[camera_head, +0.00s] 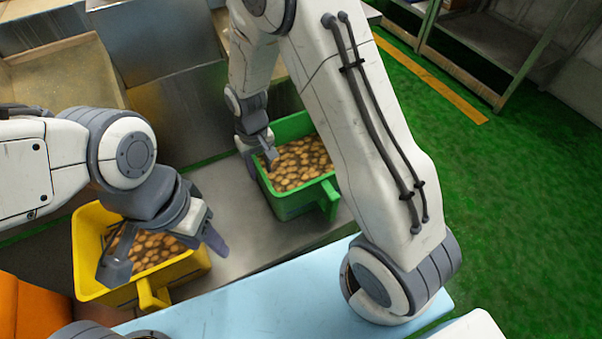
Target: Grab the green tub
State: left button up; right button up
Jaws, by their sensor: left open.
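The green tub (294,204) stands on the metal surface near the middle of the head view, filled with brown, potato-like lumps. My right gripper (260,161) points down at the tub's back left corner. One finger is over the inside of the rim and the other is near the outer side; I cannot tell whether they clamp the rim. My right arm passes in front of the tub's right end and hides part of it. My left gripper (165,252) is open above a yellow tub (88,239), its fingers spread apart.
The yellow tub holds similar brown lumps. Metal panels (178,108) and a tan chute (62,73) stand behind the tubs. A light blue surface (262,304) runs along the front. Bare metal surface (237,208) lies between the tubs. Green floor (520,190) is open at right.

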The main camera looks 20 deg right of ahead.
aim_at(261, 177)
notch_tip(261, 177, down, 5)
jog(key=shift+f+b, duration=0.1)
jog(key=shift+b, duration=0.65)
grip_shut()
dwell(0.8)
jog(key=shift+w+r, duration=0.1)
jog(key=shift+r, duration=0.2)
